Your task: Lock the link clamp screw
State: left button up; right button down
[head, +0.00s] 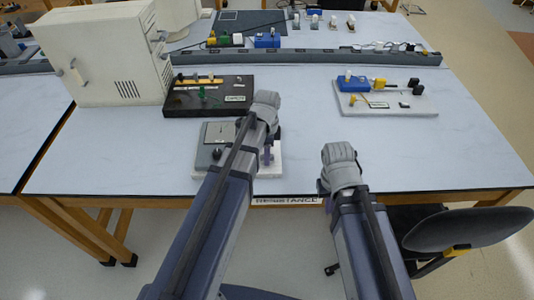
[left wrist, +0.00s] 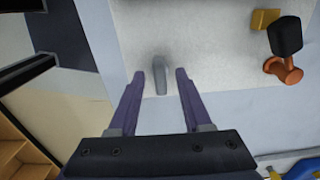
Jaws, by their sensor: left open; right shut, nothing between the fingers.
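My left gripper (head: 267,152) is over the white board (head: 268,171) near the front edge of the table, largely hidden by its own arm in the head view. In the left wrist view its purple fingers (left wrist: 160,75) are open, with a small grey upright piece (left wrist: 161,84) in the gap, apart from both fingers. This may be the link clamp screw; I cannot tell for sure. An orange post with a black knob (left wrist: 285,36) stands to its right on the same board. My right gripper (head: 325,190) is shut and empty at the table's front edge.
A grey panel (head: 213,153) is left of my left gripper. A black board (head: 180,103) lies behind it, beside a beige cabinet (head: 105,55). Another board with a blue block (head: 352,82) is at the right. The table's middle right is clear. A chair (head: 465,228) stands in front.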

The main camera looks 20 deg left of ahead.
pick_arm(q)
jog(key=shift+r, duration=0.1)
notch_tip(320, 180, up, 8)
jog(key=p, duration=0.8)
jog(key=shift+f, duration=0.2)
jog(key=s+d+f+n+b, duration=0.2)
jog(key=s+d+n+b, duration=0.1)
jog(key=s+d+n, duration=0.2)
jog(key=s+d+f+n+y+b, duration=0.1)
jog(key=s+d+f+n+b, duration=0.2)
jog(key=s, duration=0.6)
jog(key=d+n, duration=0.2)
jog(key=n, duration=0.1)
jog(key=shift+s+d+f, duration=0.25)
jog(key=shift+d+f, duration=0.1)
